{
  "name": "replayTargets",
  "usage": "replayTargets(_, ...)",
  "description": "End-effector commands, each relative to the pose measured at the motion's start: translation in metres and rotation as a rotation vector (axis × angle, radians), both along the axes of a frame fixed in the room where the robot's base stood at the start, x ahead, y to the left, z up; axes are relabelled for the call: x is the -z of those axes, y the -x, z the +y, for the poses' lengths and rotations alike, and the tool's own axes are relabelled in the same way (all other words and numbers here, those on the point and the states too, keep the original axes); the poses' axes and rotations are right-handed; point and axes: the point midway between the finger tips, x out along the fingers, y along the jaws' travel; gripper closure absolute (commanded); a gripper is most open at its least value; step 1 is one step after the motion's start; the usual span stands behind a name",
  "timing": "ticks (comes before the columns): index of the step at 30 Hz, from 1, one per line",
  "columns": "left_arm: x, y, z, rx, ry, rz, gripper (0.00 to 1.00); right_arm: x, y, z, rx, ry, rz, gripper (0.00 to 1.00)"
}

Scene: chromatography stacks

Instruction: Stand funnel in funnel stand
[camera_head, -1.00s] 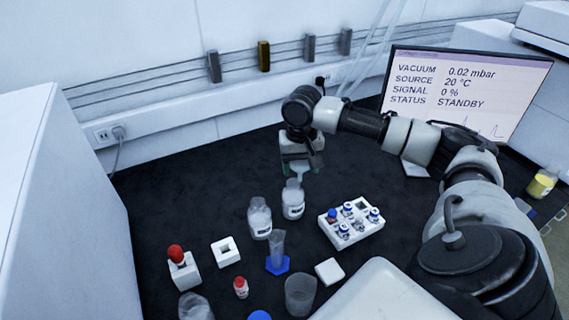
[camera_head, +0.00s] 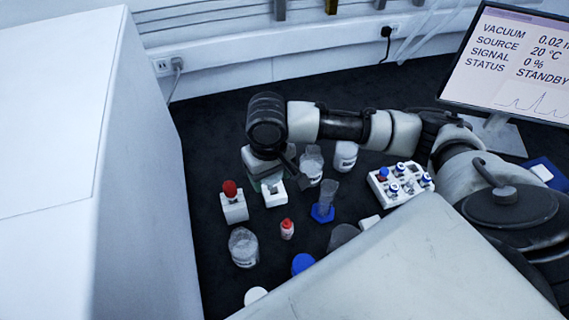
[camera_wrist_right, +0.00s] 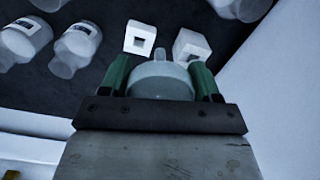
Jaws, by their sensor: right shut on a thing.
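My right gripper (camera_head: 268,182) hangs over the table just above the white block-shaped funnel stand (camera_head: 274,195), near the left cabinet. In the right wrist view its green fingers (camera_wrist_right: 162,80) are shut on a pale translucent funnel (camera_wrist_right: 160,86), with its narrow stem pointing away from the gripper. The funnel stand (camera_wrist_right: 141,38), with a square hole, shows beyond the stem, a little to its left. The stem appears apart from the stand. In the head view the wrist largely hides the funnel. My left gripper is not in view.
A similar white block (camera_head: 234,208) holding a red-topped item stands close left of the stand. Clear bottles (camera_head: 311,165), a blue-based cylinder (camera_head: 324,205), a small red-capped bottle (camera_head: 287,229) and a vial rack (camera_head: 400,184) are nearby. A tall white cabinet (camera_head: 150,200) borders the left.

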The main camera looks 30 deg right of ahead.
Motion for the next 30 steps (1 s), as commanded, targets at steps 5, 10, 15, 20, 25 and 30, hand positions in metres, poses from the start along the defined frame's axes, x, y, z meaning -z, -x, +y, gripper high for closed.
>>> replayTargets(5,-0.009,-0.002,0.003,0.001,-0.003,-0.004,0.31,0.026,-0.028,-0.012,0.026,-0.003,0.002,0.61)
replayTargets(10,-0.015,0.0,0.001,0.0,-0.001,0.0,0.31,0.053,-0.049,-0.026,0.039,0.004,0.002,0.61)
replayTargets(15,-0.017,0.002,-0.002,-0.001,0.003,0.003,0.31,0.072,-0.059,-0.037,0.042,0.015,0.0,0.61)
replayTargets(20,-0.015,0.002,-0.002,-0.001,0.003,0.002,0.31,0.079,-0.061,-0.04,0.041,0.017,-0.001,0.61)
replayTargets(25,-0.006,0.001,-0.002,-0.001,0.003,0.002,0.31,0.086,-0.061,-0.04,0.041,0.018,-0.001,0.61)
replayTargets(30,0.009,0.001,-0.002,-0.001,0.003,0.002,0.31,0.097,-0.061,-0.04,0.041,0.018,-0.001,0.61)
